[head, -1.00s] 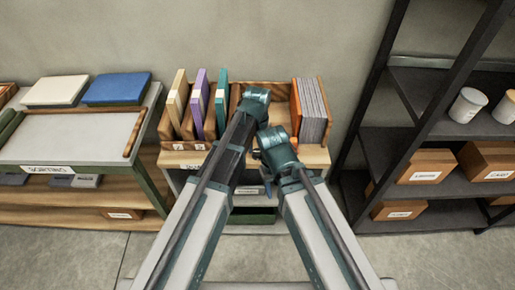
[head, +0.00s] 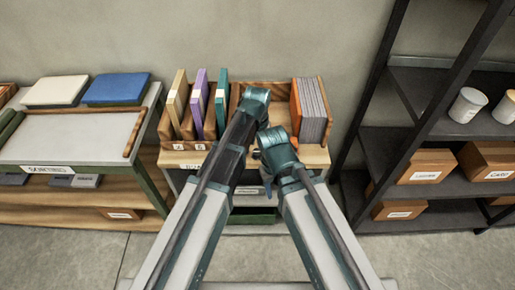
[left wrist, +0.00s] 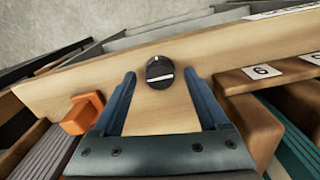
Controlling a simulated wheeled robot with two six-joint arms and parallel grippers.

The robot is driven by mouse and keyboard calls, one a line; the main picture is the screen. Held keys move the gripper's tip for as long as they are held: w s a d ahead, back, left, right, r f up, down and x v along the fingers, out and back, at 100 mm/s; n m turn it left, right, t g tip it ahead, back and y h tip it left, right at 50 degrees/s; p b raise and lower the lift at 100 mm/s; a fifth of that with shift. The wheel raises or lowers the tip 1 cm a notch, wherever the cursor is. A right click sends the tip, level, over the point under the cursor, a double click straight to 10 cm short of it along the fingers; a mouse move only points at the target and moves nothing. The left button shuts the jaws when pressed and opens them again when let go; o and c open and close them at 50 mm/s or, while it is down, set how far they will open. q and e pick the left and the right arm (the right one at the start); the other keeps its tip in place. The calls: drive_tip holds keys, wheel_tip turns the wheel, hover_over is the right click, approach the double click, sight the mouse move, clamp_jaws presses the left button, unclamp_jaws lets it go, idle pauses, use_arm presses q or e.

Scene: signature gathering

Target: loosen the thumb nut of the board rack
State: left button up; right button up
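The board rack (head: 309,157) is a light wooden unit holding upright boards, in the middle of the head view. The thumb nut (left wrist: 159,73) is a round black knob with a white line across its face, on the rack's pale wooden panel in the left wrist view. My left gripper (left wrist: 161,80) is open, with one blue finger on each side of the nut and a gap to both. In the head view my arms cover the nut and most of the left gripper.
An orange block (left wrist: 83,114) sits on the panel left of the nut in the left wrist view. A table with cream and blue pads (head: 116,89) stands left of the rack. A dark shelf (head: 405,150) with boxes and cups stands to the right.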

sight(258, 152)
use_arm(q)
drive_tip(key=shift+r, duration=0.1)
wheel_tip(258, 152, up, 14)
drive_tip(key=p, duration=1.3)
drive_tip(key=shift+f+p, duration=0.2)
drive_tip(key=shift+p, duration=0.2)
drive_tip(key=s+a+m, duration=0.1)
drive_tip(key=s+a, duration=0.2)
drive_tip(key=s, duration=0.5)
drive_tip(key=s+a+m+y, duration=0.1)
drive_tip(key=s+a, duration=0.2)
drive_tip(key=s, duration=0.5)
